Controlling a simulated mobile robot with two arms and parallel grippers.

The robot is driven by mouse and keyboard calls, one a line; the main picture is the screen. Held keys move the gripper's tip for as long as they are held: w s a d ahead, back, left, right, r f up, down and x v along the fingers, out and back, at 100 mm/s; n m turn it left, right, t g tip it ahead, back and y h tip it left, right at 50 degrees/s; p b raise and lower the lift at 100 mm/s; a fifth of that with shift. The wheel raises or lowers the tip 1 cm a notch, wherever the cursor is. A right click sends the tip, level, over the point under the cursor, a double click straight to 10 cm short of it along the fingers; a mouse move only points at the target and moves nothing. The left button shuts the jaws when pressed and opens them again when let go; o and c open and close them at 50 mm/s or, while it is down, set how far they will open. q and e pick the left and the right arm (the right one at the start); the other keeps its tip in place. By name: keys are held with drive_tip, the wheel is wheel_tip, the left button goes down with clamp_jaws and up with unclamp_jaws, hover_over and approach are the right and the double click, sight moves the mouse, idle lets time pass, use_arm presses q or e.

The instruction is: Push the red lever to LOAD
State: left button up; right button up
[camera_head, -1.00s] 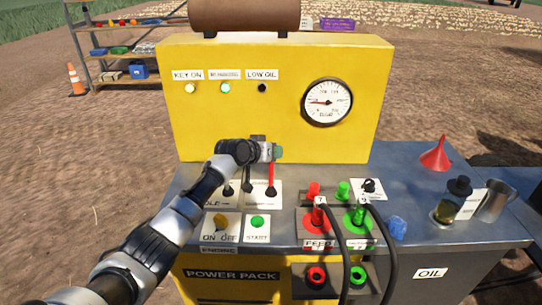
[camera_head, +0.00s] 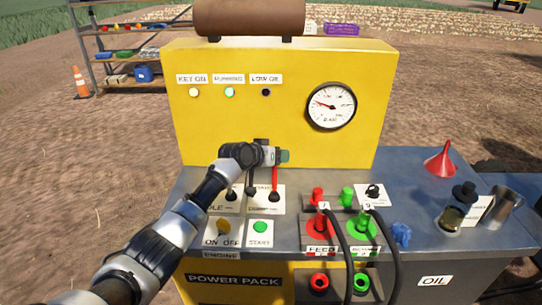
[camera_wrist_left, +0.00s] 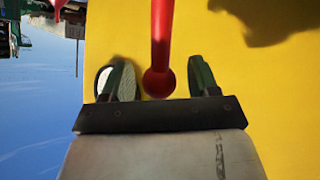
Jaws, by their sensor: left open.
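The red lever (camera_head: 275,182) stands up from a white label plate on the bench top, in front of the yellow panel. The lettering on its plate is partly hidden by my arm and too small to read, so I cannot tell which mark it points to. My left gripper (camera_head: 283,155) is at the lever's top. In the left wrist view, the red lever's shaft (camera_wrist_left: 161,35) and round knob sit between the two spread fingers of my left gripper (camera_wrist_left: 160,80), with gaps on both sides. My right gripper is not in view.
A dark lever (camera_head: 251,184) stands just left of the red one. The yellow panel (camera_head: 220,130) rises close behind. Red hose couplings (camera_head: 319,222) and green ones (camera_head: 361,225), with black hoses, stand to the right. A red funnel (camera_head: 440,160) is farther right.

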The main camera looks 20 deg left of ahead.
use_arm(q)
drive_tip(key=v, duration=1)
drive_tip(key=shift+s+a+r, duration=0.15)
drive_tip(key=shift+s, duration=0.1)
